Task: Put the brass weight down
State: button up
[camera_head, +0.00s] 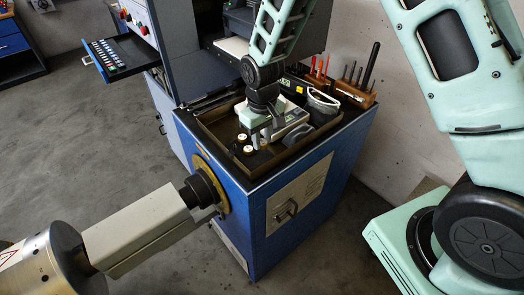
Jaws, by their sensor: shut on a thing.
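My gripper (261,134) points down over the tray on top of the blue cabinet. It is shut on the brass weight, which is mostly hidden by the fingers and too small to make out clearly. Two small pale, brass-coloured pieces (248,149) stand on the dark tray surface just left of the fingers. The tray (226,148) has a raised brownish rim. I cannot tell whether the held weight touches the surface below.
A pale instrument with a display (292,124) sits right behind my gripper. A dark rounded object (299,136) lies nearby. A wooden tool block (355,94) stands at the back right. A grey spindle housing (140,225) meets the cabinet's left side.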

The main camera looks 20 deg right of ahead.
aim_at(262, 159)
jog(key=shift+f+p, duration=0.8)
jog(key=shift+f, duration=1.75)
jog(key=shift+f, duration=0.1)
jog(key=o, duration=1)
jog(key=shift+o, duration=0.2)
notch_tip(262, 159, up, 12)
jog(key=b, duration=0.4)
jog(key=shift+f+b, duration=0.15)
jog(key=shift+b, duration=0.2)
jog(key=s+a+r+n, duration=0.1)
jog(key=s+a+r, duration=0.1)
jog(key=s, duration=0.7)
jog(key=s+a+r+n, duration=0.1)
jog(key=s+a+r, duration=0.1)
jog(key=s, duration=0.7)
jog(key=s+a+r+n, duration=0.2)
jog(key=s+r, duration=0.2)
jog(key=s, duration=0.5)
jog(key=shift+a+y, duration=0.15)
jog(key=shift+y, duration=0.15)
